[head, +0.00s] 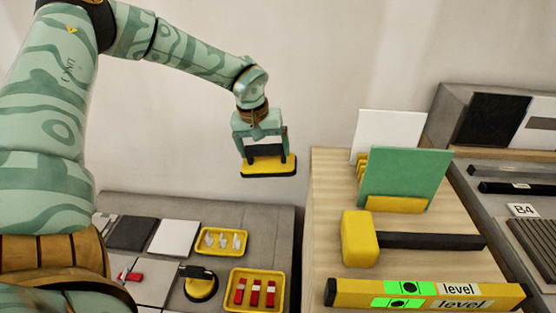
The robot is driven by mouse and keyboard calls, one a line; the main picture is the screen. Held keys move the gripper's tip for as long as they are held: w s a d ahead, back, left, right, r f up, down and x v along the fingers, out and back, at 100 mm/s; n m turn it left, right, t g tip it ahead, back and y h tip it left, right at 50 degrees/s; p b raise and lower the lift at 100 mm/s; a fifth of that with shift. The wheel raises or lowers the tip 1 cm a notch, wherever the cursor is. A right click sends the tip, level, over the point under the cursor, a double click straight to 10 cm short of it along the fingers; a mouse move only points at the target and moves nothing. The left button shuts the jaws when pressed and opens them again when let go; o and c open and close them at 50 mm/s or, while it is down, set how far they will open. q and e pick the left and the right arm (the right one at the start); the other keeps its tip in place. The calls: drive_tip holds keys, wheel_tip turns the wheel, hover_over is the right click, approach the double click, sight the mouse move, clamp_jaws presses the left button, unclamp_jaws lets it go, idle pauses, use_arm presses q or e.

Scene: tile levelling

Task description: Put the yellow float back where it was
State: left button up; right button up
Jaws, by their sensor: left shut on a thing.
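The yellow float (268,167) has a yellow top and a dark edge underneath. My left gripper (265,158) is shut on the float and holds it in the air in front of the pale wall. The float is above the back edge of the grey bench and left of the wooden surface. The grip itself is partly hidden by the fingers. My right gripper is not in view.
The grey bench (265,212) holds two yellow trays (204,250) (235,302), tiles (174,238) and a black-and-yellow suction cup (200,287). The wooden surface (327,200) holds a green tile (405,178) in a yellow rack, a yellow mallet (360,238) and a level (350,292).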

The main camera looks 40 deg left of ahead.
use_arm(q)
drive_tip(key=f+g+b, duration=0.1)
drive_tip(key=f+b, duration=0.5)
drive_tip(key=f, duration=0.5)
drive_tip(key=w+f+b, duration=0.1)
drive_tip(key=f+b, duration=0.5)
drive_tip(key=f, duration=0.6)
drive_tip(key=f+g+b, duration=0.1)
drive_tip(key=f+b, duration=0.5)
drive_tip(key=f, duration=0.6)
drive_tip(key=shift+w+g+b, duration=0.3)
drive_tip(key=shift+w, duration=0.05)
drive_tip(key=shift+f, duration=0.3)
drive_tip(key=shift+c, duration=0.5)
drive_tip(key=shift+r, duration=0.2)
drive_tip(key=o, duration=0.9)
drive_tip(key=shift+f, duration=0.1)
drive_tip(key=shift+o, duration=0.2)
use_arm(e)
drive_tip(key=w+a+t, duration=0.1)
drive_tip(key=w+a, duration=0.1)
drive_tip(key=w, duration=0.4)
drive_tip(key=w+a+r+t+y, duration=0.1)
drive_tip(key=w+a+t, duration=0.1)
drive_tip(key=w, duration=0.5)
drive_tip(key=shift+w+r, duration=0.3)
